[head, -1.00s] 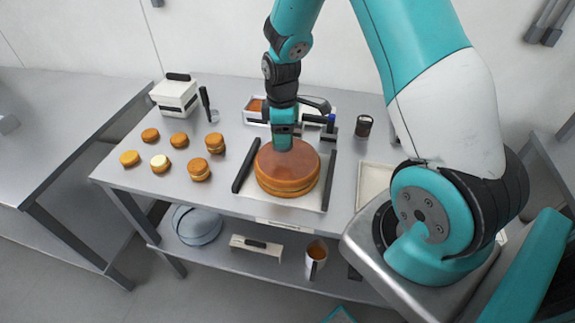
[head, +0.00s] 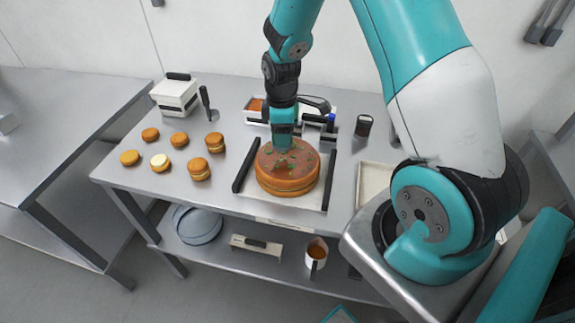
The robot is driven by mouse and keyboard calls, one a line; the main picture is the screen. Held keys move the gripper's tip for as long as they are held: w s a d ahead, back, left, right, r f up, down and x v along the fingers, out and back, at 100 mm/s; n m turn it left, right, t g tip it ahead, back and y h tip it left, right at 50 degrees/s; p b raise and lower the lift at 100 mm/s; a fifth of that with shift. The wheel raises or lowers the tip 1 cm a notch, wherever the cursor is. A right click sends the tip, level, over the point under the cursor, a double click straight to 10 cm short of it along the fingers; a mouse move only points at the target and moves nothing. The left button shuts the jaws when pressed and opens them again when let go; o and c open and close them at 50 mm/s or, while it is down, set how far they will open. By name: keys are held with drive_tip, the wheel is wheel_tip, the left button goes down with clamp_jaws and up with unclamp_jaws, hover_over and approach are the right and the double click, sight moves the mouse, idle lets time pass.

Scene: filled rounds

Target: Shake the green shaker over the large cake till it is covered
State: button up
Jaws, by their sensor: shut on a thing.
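The large cake (head: 289,181) is round and brown, with a paler band around its side, and sits on a white tray (head: 318,195). Green bits now lie scattered on its top, with brown surface showing between them. My gripper (head: 284,128) is above the back half of the cake, shut on the green shaker (head: 283,143). Only a teal-green part of the shaker shows, just over the cake top; the rest is hidden by the gripper. I cannot tell whether it touches the cake.
Several small filled rounds (head: 199,170) stand left of the cake. Dark bars (head: 246,165) flank the cake tray. A dark jar (head: 363,126) and a pale tray (head: 373,183) are on the right. A white box (head: 176,98) stands back left. The lower shelf holds a cup (head: 316,254).

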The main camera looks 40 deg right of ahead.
idle(2.2)
drive_tip(key=shift+r, duration=0.1)
idle(1.0)
drive_tip(key=shift+r+p, duration=2.05)
drive_tip(key=shift+r, duration=0.4)
